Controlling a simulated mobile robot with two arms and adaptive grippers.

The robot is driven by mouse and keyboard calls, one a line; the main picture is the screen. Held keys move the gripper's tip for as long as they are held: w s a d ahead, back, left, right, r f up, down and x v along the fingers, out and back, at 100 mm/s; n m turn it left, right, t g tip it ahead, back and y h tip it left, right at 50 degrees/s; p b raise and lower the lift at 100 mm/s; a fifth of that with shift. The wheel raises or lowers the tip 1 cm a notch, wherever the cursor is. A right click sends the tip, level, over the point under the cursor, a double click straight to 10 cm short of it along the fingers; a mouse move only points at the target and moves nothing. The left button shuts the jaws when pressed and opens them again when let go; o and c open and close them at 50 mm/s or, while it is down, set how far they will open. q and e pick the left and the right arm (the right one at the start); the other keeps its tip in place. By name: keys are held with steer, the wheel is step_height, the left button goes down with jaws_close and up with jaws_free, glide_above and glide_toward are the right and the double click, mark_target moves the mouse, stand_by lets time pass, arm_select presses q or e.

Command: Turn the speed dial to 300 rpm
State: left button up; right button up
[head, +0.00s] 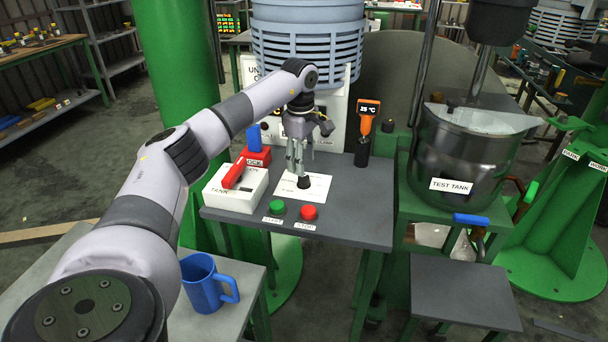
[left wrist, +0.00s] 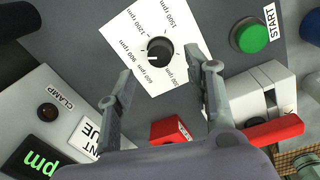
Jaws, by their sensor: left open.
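The speed dial (left wrist: 159,51) is a round black knob on a white card (left wrist: 133,22) printed with rpm marks from 300 to 1500. In the head view the dial (head: 304,183) stands on the grey panel, just below my left gripper (head: 296,168). In the left wrist view my left gripper (left wrist: 160,64) is open and empty, with one finger on each side of the dial in the picture. I cannot tell whether either finger touches it. The dial's exact setting is too small to read surely. My right gripper is not in view.
The green start button (head: 277,207) and red stop button (head: 309,212) sit in front of the dial. A white box with a red tank switch (head: 235,172) is left of it. An orange thermometer (head: 366,118) stands to the right, and a blue mug (head: 203,284) on the lower left table.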

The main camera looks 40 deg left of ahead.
mark_target(304, 181)
arm_select(q)
step_height(304, 181, down, 4)
steer(key=shift+w+f, duration=0.15)
steer(key=shift+f, duration=0.55)
jaws_close()
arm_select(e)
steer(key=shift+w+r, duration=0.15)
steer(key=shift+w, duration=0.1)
